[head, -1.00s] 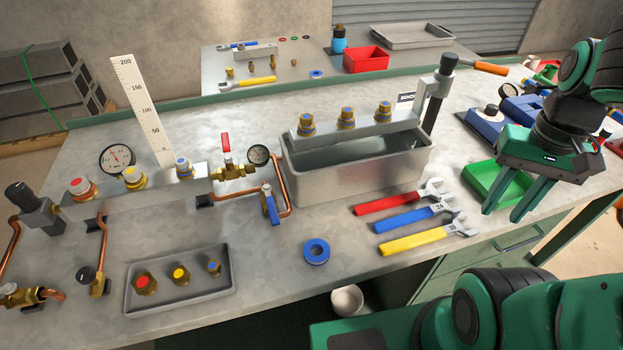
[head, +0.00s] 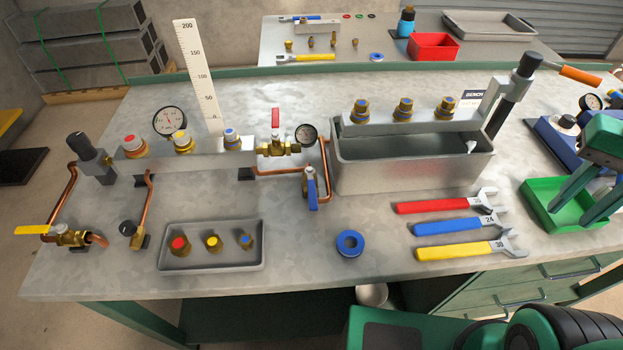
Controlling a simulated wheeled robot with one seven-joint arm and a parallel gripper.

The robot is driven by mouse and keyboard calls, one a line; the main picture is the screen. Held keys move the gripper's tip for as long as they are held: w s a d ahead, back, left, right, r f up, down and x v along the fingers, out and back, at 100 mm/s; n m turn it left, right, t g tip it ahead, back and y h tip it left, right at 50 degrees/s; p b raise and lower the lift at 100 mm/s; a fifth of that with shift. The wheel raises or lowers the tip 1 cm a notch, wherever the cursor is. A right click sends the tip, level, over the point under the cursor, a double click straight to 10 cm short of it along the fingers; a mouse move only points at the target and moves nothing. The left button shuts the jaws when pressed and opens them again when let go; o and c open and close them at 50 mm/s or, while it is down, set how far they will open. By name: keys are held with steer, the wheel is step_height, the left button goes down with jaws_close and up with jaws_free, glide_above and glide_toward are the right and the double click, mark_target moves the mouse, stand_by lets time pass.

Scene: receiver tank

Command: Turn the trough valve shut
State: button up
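A metal trough (head: 400,176) stands on the bench, right of centre. Left of it, a valve with a blue lever (head: 312,190) sits on a copper pipe; the lever points down toward the bench front. A brass valve with an upright red lever (head: 275,119) is behind it, next to a small gauge. A brass valve with a yellow lever (head: 32,230) is at the far left, its lever sideways. No label shows which is the trough valve. My gripper (head: 580,212) is at the right edge over a green tray, fingers apart and empty, far from these valves.
Red, blue and yellow wrenches (head: 455,227) lie before the trough. A blue ring (head: 350,243) and a grey tray of fittings (head: 211,262) lie near the front edge. A manifold (head: 205,158) and tall scale (head: 197,80) stand behind. Bench around the ring is clear.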

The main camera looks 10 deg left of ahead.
steer(key=w+a+r+n, duration=0.1)
steer(key=w+a+r, duration=0.1)
steer(key=w+a, duration=0.35)
steer(key=w+a+r+n, duration=0.1)
steer(key=w+a+n, duration=0.1)
steer(key=a, duration=0.6)
steer(key=n, duration=0.5)
glide_toward(312, 195)
step_height(312, 195, down, 7)
steer(key=shift+d+f, duration=0.15)
